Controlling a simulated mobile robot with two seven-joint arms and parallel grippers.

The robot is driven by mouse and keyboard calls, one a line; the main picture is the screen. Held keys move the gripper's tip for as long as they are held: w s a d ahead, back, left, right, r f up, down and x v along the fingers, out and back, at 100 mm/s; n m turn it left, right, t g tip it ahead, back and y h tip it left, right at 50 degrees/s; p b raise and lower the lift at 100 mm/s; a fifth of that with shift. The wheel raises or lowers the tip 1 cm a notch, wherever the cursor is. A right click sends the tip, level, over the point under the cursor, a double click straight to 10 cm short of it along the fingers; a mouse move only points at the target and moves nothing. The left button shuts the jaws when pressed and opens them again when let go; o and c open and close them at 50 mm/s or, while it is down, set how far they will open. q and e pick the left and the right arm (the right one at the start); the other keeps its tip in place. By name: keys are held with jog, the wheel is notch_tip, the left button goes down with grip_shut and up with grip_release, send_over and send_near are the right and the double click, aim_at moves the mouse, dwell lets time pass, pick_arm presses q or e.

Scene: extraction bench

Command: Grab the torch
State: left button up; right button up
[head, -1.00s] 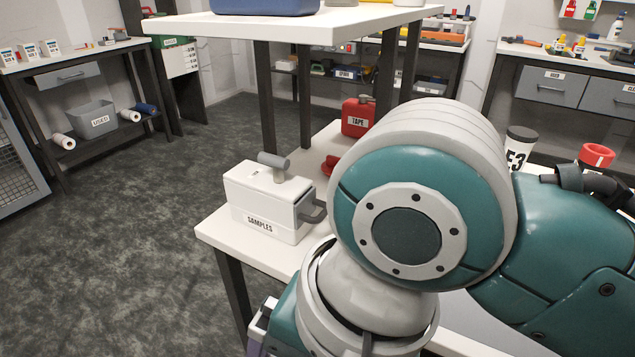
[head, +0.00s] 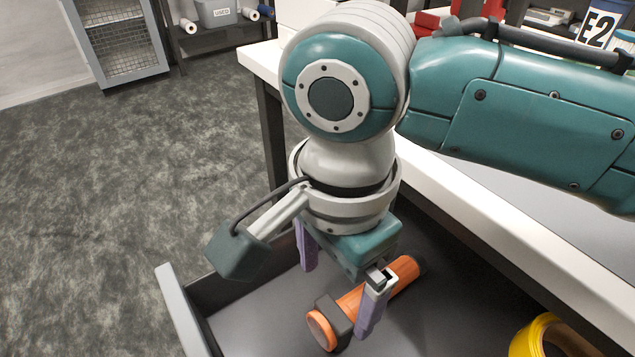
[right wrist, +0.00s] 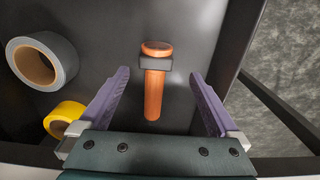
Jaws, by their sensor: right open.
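The torch is orange with a dark grey collar behind its head. In the head view the torch (head: 349,308) lies in an open drawer (head: 245,318), partly behind one finger of my right gripper (head: 338,290). In the right wrist view the torch (right wrist: 154,88) lies on the dark drawer floor with its head away from the gripper. The two purple fingers of my right gripper (right wrist: 158,92) are spread apart, one to each side of the torch, with clear gaps. It is open and empty. My left gripper is in neither view.
A grey tape roll (right wrist: 42,63) and a yellow tape roll (right wrist: 66,118) lie left of the torch in the right wrist view. The yellow roll (head: 528,338) shows at the head view's lower right. The drawer walls and the white bench edge (head: 470,205) surround this space.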

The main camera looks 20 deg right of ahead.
aim_at(336, 312)
jog(key=f+b, duration=0.1)
jog(key=f, duration=0.1)
jog(key=f+b, duration=0.1)
jog(key=f, duration=0.1)
jog(key=f+b, duration=0.1)
jog(key=f, duration=0.1)
jog(key=shift+s+d, duration=0.1)
jog(key=shift+s, duration=0.25)
grip_shut()
dwell(0.3)
jog(key=shift+r, duration=0.15)
